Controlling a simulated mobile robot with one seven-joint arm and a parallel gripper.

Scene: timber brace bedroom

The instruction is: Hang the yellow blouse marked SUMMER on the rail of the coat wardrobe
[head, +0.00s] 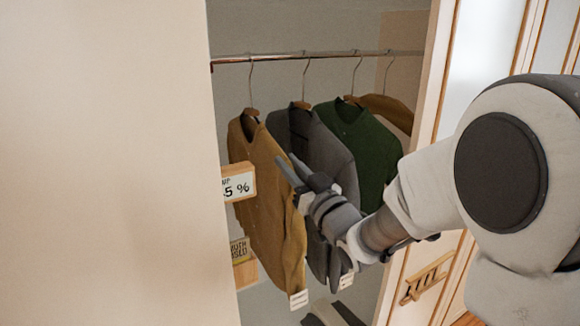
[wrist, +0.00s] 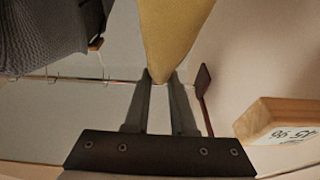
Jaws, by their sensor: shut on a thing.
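A mustard-yellow garment (head: 262,190) hangs from a hanger at the left end of the wardrobe rail (head: 325,54). A small white tag (head: 299,299) is at its lower hem; I cannot read SUMMER on it. My gripper (head: 291,170) is in front of its right side, fingers pointing up and left. In the wrist view, yellow cloth (wrist: 172,30) narrows to a point between the fingertips (wrist: 161,78), and the gripper is shut on it. The rail also shows in the wrist view (wrist: 60,78). I cannot tell whether the held cloth is part of the hanging garment.
A grey jacket (head: 325,145), a dark green garment (head: 368,145) and a brown one (head: 388,108) hang to the right. A percent sign (head: 238,184) and a lower sign (head: 239,250) sit by the left wall panel (head: 110,160). A wooden hook rack (head: 426,279) is at right.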

